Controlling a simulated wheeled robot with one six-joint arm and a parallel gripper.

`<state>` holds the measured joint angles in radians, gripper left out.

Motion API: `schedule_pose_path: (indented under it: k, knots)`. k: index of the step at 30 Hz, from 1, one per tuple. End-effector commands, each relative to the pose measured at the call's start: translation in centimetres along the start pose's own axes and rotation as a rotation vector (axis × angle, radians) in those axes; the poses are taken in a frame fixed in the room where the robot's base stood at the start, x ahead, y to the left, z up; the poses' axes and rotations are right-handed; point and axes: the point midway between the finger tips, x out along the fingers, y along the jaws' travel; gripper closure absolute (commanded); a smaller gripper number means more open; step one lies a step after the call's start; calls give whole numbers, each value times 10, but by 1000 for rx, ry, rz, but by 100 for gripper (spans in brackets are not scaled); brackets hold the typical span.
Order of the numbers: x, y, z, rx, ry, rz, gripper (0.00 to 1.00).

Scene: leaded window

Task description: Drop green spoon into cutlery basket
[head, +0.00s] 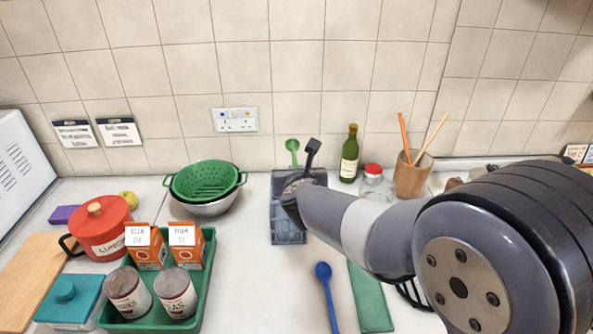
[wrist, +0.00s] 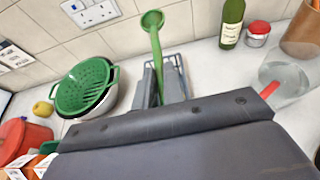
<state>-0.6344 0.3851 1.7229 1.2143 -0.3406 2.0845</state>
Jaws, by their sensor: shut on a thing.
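The green spoon (wrist: 153,24) stands upright between the two grey fingers of my gripper (wrist: 160,84), its bowl up. My gripper is shut on its handle. In the head view the spoon's bowl (head: 292,145) shows above the back of the cutlery basket. The blue-grey cutlery basket (head: 288,230) stands on the counter, partly hidden by my arm. In the wrist view a corner of the basket (wrist: 176,62) shows just behind the fingers. My gripper is over or at the basket. The spoon's lower end is hidden, so I cannot tell how deep it reaches.
A green colander in a metal bowl (head: 205,208) stands left of the basket. A bottle (head: 350,155), a red-lidded jar (head: 372,180) and a utensil pot (head: 411,178) stand right. A blue spoon (head: 326,290) and green board (head: 369,300) lie in front. A loaded green tray (head: 204,290) is front left.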

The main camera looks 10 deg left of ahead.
Motion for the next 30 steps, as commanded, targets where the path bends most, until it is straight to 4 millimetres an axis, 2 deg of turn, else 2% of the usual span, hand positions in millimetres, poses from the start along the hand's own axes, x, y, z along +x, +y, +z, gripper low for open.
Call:
schedule_pose_path:
  k: [1,7,18,19,27,30]
  knots:
    - [5,0,-11,-1,1,0,100]
    - [12,0,-30,-1,0,0,100]
    - [14,0,-33,-1,0,0,100]
    - [14,0,-33,-1,0,0,87]
    - [14,0,-33,-1,0,0,65]
    - [14,0,-33,-1,0,0,64]
